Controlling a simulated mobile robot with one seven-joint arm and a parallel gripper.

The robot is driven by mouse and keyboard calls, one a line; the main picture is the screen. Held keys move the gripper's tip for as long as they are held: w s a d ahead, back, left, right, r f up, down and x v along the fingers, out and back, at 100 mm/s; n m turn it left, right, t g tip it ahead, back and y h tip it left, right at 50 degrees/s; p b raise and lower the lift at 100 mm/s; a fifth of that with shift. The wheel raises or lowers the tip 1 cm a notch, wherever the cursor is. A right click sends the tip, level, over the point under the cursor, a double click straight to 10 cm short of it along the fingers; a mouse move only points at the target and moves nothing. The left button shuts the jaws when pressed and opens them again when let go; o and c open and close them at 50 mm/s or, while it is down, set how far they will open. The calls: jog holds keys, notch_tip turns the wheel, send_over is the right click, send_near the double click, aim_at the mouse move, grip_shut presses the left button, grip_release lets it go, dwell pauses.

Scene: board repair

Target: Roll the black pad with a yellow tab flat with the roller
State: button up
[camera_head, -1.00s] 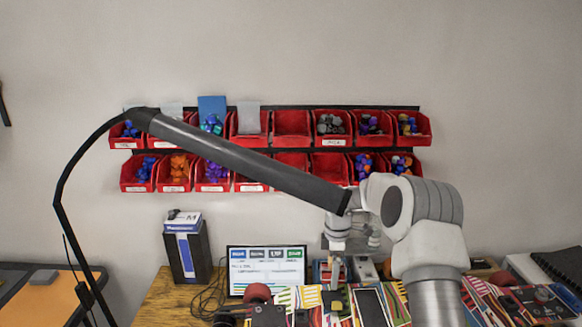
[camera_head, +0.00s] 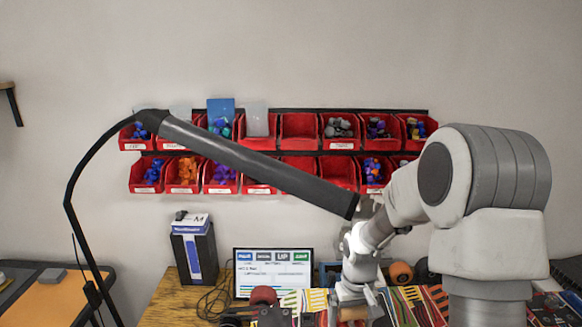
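My gripper (camera_head: 352,297) is low over the patterned work surface, just right of the monitor, pointing down. A tan, rounded piece (camera_head: 352,313) shows directly under it at the picture's lower edge. It may be the roller, but I cannot tell for sure, nor whether the fingers are shut on it. The fingertips are too small and partly hidden to read. The black pad with the yellow tab is not visible now; my gripper and the picture's lower edge cover that area.
A monitor (camera_head: 273,270) stands left of my gripper, with a dark blue-and-white box (camera_head: 194,252) further left. An orange wheel (camera_head: 401,272) lies behind right, and a dark red wheel (camera_head: 263,295) front left. Red bins (camera_head: 299,128) hang on the wall. A black lamp arm (camera_head: 255,163) crosses above.

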jog(key=shift+s+d+m, duration=0.1)
jog(key=shift+s+m, duration=0.7)
jog(key=shift+s, duration=0.1)
jog(key=w+n, duration=1.8)
jog(key=w, duration=0.1)
jog(key=shift+w+f, duration=0.25)
jog(key=shift+f, duration=0.2)
